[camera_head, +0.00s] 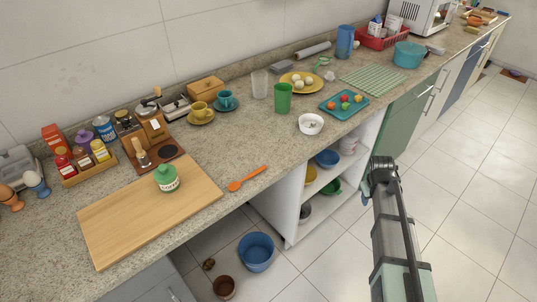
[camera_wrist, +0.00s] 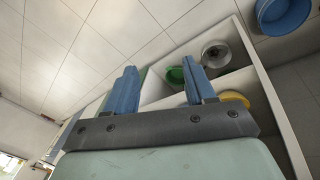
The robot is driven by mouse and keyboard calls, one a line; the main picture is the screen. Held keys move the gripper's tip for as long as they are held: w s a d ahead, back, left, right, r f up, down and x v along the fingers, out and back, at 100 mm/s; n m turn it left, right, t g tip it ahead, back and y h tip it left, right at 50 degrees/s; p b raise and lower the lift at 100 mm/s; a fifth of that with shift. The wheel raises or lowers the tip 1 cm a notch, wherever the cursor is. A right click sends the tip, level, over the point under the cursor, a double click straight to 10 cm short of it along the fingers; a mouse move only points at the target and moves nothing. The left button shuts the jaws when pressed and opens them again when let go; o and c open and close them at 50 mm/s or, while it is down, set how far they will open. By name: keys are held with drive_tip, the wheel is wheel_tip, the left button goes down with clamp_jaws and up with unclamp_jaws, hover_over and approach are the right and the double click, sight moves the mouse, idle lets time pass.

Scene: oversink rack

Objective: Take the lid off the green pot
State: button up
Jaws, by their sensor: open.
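A small green pot (camera_head: 167,183) with a pale label stands upright on the wooden cutting board (camera_head: 120,222). Its green lid (camera_head: 164,169) with a small knob sits on top. My gripper (camera_head: 378,172) is off the counter's front edge, far to the right of the pot, beside the open shelves. In the wrist view my gripper (camera_wrist: 162,86) has its two blue fingers spread apart, with nothing held between them. The green pot is not in the wrist view.
An orange spoon (camera_head: 247,179) lies right of the board. A coffee grinder (camera_head: 152,122) and a spice rack (camera_head: 88,163) stand behind it. A white bowl (camera_head: 311,124) and green cup (camera_head: 283,98) stand further right. Open shelves (camera_head: 322,192) hold bowls below the counter.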

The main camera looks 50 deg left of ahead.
drive_tip(key=s+a+r+n+y, duration=0.1)
drive_tip(key=s+a+r, duration=0.1)
drive_tip(key=a+r, duration=0.5)
drive_tip(key=s+a+r+n+t+y, duration=0.1)
drive_tip(key=s+a+r, duration=0.2)
drive_tip(key=a+r, duration=0.5)
drive_tip(key=s+a+r+n, duration=0.2)
drive_tip(key=a+r, duration=0.5)
drive_tip(key=r, duration=0.1)
drive_tip(key=shift+s+a+t+y, duration=0.2)
drive_tip(key=shift+t+y, duration=0.2)
drive_tip(key=s+a+r+n+g, duration=0.1)
drive_tip(key=s+a+r, duration=0.15)
drive_tip(key=s, duration=0.45)
drive_tip(key=s+a+r+g, duration=0.1)
drive_tip(key=s+a+r, duration=0.1)
drive_tip(key=s+a, duration=0.35)
drive_tip(key=s+a+r+n+g, duration=0.1)
drive_tip(key=s+r, duration=0.2)
drive_tip(key=s, duration=0.5)
drive_tip(key=n+g, duration=0.2)
approach(163, 166)
drive_tip(key=shift+x, duration=4.4)
clamp_jaws()
